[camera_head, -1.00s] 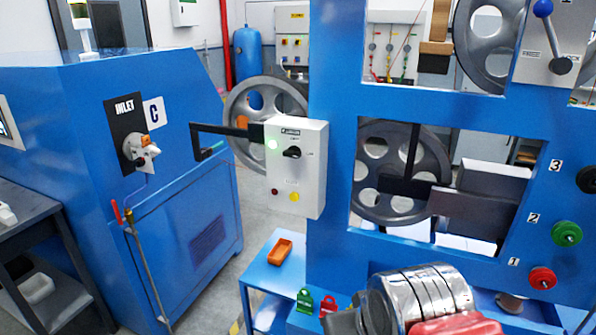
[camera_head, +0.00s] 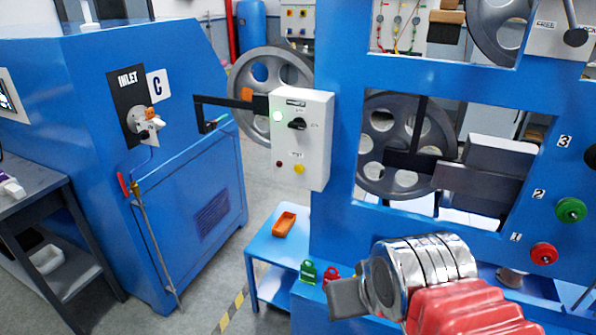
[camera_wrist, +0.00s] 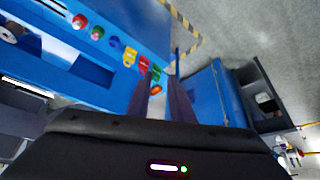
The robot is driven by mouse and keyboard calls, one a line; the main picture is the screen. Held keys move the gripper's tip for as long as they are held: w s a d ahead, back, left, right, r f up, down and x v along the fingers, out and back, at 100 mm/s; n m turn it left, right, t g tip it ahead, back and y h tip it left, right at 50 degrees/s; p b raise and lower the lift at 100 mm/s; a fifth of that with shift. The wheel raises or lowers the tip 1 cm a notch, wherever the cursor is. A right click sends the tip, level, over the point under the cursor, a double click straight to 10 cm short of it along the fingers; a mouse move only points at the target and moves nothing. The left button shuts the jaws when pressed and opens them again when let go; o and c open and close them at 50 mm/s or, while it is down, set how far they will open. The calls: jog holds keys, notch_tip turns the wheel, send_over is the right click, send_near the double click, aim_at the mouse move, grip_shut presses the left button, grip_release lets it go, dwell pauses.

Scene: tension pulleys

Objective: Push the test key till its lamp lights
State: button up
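A white control box (camera_head: 316,145) is mounted on the left post of the blue frame in the head view. It carries a lit green lamp (camera_head: 277,117), a black rotary knob (camera_head: 297,123), a yellow button (camera_head: 299,169) and a small dark red lamp or button (camera_head: 280,165) that looks unlit. Its labels are too small to read surely. My silver and red arm is low in the head view, below and right of the box. In the wrist view my gripper (camera_wrist: 162,82) shows two dark fingers with a gap between them, empty and apart from the box.
An orange tray (camera_head: 285,224) lies on a small blue table (camera_head: 262,246). Green (camera_head: 308,271) and red (camera_head: 332,272) padlock-shaped pieces stand nearby. A black bracket (camera_head: 222,103) reaches left from the box. Green (camera_head: 571,209) and red (camera_head: 543,253) knobs are at right. Grey floor is open between cabinet and frame.

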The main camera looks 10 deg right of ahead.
grip_shut()
dwell(1.4)
